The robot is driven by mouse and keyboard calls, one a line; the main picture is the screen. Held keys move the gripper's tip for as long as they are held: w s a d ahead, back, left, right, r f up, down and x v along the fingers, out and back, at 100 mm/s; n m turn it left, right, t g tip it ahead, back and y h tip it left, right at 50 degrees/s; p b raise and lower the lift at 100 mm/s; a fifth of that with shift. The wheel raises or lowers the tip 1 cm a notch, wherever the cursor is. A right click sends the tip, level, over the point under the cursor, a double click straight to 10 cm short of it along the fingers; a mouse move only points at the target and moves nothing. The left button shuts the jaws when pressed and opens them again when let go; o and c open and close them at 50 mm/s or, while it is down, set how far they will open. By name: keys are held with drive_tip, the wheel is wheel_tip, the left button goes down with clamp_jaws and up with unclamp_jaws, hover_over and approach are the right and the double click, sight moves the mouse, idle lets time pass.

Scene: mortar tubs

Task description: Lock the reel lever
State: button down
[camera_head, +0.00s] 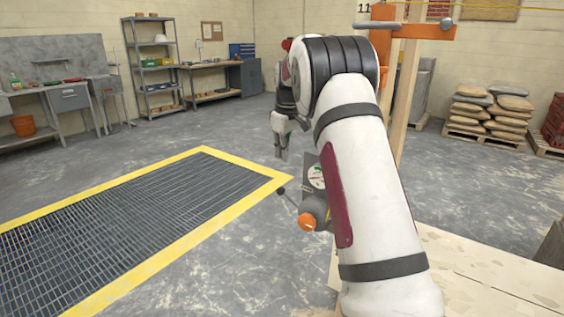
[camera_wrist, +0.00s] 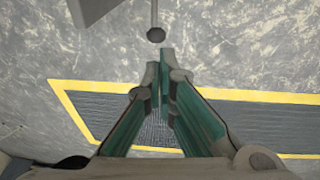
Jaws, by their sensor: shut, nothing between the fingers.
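The reel lever is a thin rod with a dark ball knob (camera_head: 281,190). It sticks out to the left from a dark unit (camera_head: 312,172) with a round label and an orange knob (camera_head: 307,222), partly hidden behind my arm. In the wrist view the lever's ball knob (camera_wrist: 156,35) hangs from its rod just beyond my fingertips. My gripper (camera_head: 282,155) points down above and beyond the lever knob in the head view. In the wrist view my gripper (camera_wrist: 160,62) has its fingertips together with nothing between them. I see no contact with the knob, though depth is hard to judge.
A floor grate (camera_head: 120,235) with a yellow border lies left of the lever. A pale board (camera_head: 480,270) is at the lower right. An orange-topped wooden post (camera_head: 402,100) stands behind my arm. Stacked sacks (camera_head: 490,108) sit at the back right. The floor around my gripper is clear.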

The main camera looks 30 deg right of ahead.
sight(280, 189)
drive_tip(key=f, duration=0.4)
drive_tip(key=w+f, duration=0.1)
drive_tip(key=f, duration=0.3)
drive_tip(key=w+f+b, duration=0.1)
drive_tip(key=f, duration=0.3)
drive_tip(key=shift+w+d, duration=0.15)
drive_tip(key=shift+d, duration=0.05)
